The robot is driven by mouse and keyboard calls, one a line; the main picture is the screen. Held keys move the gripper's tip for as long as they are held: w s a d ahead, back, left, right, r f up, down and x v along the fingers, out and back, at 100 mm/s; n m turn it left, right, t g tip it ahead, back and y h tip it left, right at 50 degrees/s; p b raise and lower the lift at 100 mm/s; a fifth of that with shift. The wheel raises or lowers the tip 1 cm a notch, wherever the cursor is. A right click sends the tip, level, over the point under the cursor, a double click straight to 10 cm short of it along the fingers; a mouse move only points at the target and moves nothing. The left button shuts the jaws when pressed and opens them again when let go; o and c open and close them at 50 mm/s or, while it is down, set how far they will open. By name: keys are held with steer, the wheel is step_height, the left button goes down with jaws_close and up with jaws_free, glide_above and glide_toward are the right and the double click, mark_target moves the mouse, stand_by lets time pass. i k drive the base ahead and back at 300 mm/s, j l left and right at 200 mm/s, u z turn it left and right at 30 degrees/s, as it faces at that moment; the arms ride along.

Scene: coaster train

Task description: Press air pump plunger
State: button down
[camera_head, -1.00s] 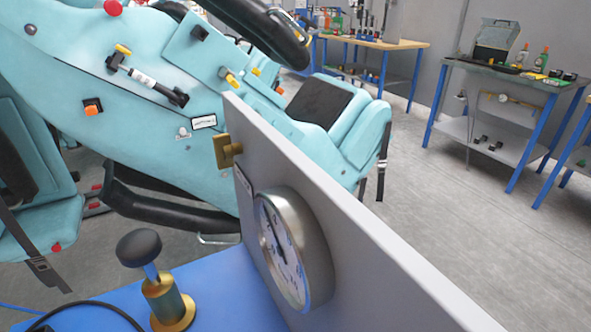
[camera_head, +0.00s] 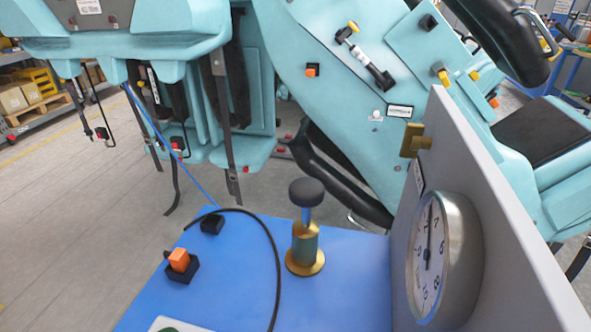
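The air pump stands upright on a blue panel (camera_head: 225,285), a little right of the picture's middle. It has a brass body and flange (camera_head: 306,252) and a plunger with a round black knob (camera_head: 307,192) on top. The plunger is raised, with a length of its rod showing between knob and body. Nothing touches the knob. A round pressure gauge (camera_head: 430,250) sits on the grey upright plate to the right of the pump. My gripper is not in view.
An orange switch (camera_head: 179,260) and a small black block (camera_head: 212,223) sit left of the pump, beside a curved black hose (camera_head: 277,270). The grey plate (camera_head: 500,215) walls off the right side. Light-blue coaster seats (camera_head: 330,60) stand behind. Floor at left is clear.

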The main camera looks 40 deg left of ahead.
mark_target(305, 193)
steer(key=k+j, duration=0.1)
steer(key=k, duration=0.4)
steer(key=k+j, duration=0.1)
steer(key=k, duration=0.4)
